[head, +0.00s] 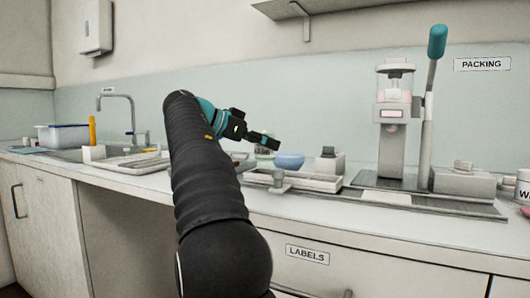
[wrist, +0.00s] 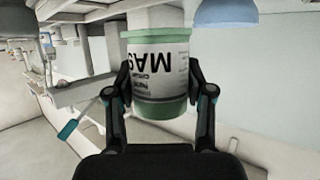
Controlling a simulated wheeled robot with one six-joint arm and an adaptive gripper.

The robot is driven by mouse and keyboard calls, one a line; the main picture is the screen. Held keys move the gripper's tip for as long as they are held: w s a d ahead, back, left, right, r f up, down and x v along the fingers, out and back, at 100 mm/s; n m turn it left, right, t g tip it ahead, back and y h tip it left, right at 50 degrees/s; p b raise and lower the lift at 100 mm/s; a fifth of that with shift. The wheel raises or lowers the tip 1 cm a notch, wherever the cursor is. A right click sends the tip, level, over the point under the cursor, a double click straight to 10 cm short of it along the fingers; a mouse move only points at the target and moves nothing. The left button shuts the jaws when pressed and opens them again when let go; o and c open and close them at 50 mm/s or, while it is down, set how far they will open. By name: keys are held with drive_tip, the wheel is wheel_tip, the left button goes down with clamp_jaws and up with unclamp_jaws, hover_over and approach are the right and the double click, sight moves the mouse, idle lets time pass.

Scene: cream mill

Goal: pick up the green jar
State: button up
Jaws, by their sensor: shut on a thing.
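The green jar (wrist: 158,75) has a white label with dark lettering and fills the middle of the wrist view, which looks upside down. My gripper (wrist: 160,92) is shut on it, one finger against each side. In the head view the jar (head: 264,153) shows small behind the end of my arm, left of a blue bowl. My gripper (head: 266,141) hides part of it there. I cannot tell whether the jar touches the counter.
The blue bowl (head: 290,161) stands close to the jar. A pale tray (head: 315,182) lies in front. A press (head: 394,125) with a tall teal-handled lever (head: 436,45) stands on the right. A sink and tap (head: 130,115) are on the left.

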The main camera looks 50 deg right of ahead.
wheel_tip(320, 180, up, 13)
drive_tip(key=p, duration=0.7)
drive_tip(key=shift+r, duration=0.2)
